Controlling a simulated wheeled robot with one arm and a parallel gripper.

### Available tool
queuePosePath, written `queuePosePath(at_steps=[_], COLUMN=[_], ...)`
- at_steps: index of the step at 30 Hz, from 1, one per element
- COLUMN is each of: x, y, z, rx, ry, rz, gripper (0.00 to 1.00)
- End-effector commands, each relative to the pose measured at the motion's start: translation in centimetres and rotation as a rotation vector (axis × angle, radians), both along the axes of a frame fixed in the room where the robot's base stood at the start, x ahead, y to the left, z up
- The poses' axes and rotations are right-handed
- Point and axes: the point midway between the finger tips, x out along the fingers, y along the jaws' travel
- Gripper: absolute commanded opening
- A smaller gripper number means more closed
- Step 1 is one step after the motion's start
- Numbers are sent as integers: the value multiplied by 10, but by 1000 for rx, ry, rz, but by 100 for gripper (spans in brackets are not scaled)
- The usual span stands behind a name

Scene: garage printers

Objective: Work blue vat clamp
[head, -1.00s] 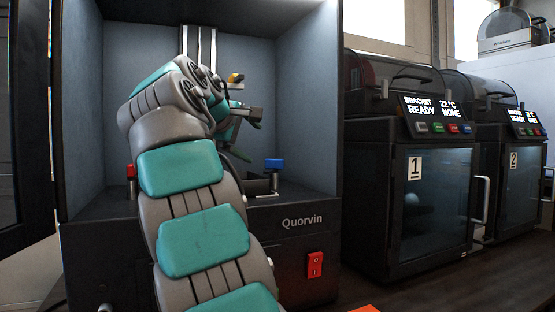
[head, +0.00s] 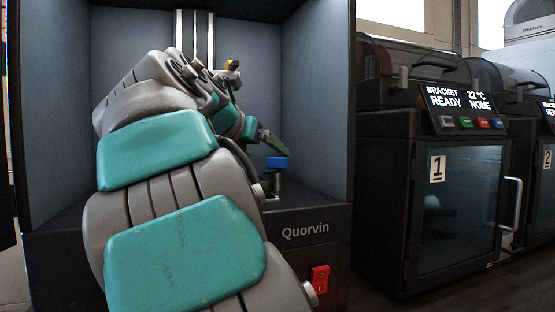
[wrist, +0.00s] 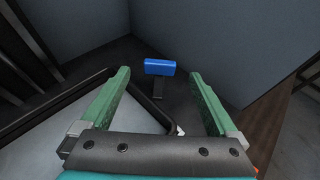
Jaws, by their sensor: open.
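The blue vat clamp (head: 277,162) shows in the head view as a blue knob on a dark post, inside the Quorvin printer (head: 305,231) at the right of its bay. It also shows in the wrist view (wrist: 160,67), ahead of my gripper and between its fingers in the picture. My gripper (wrist: 158,82) is open and empty, with its two green fingers spread to the left and right of the clamp's post. In the head view one green finger (head: 270,140) shows just above and left of the knob. My arm hides the left part of the printer floor.
A dark-framed vat (wrist: 95,112) with a pale inside lies left of the clamp in the wrist view. The bay's side wall (wrist: 240,40) is close on the right. A red switch (head: 320,278) is on the printer front. Printer 1 (head: 455,200) stands to the right.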

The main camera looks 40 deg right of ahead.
Motion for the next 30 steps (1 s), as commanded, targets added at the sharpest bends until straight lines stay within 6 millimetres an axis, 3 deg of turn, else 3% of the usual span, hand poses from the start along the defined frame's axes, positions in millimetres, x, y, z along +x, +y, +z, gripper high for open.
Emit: queuePosePath(at_steps=[12, 22, 30], x=[25, 29, 29], y=[-49, -56, -56], z=[-23, -26, -26], rx=[2, 1, 0], ry=[-1, -3, -3], rz=[-2, 0, -1], gripper=[95, 95, 67])
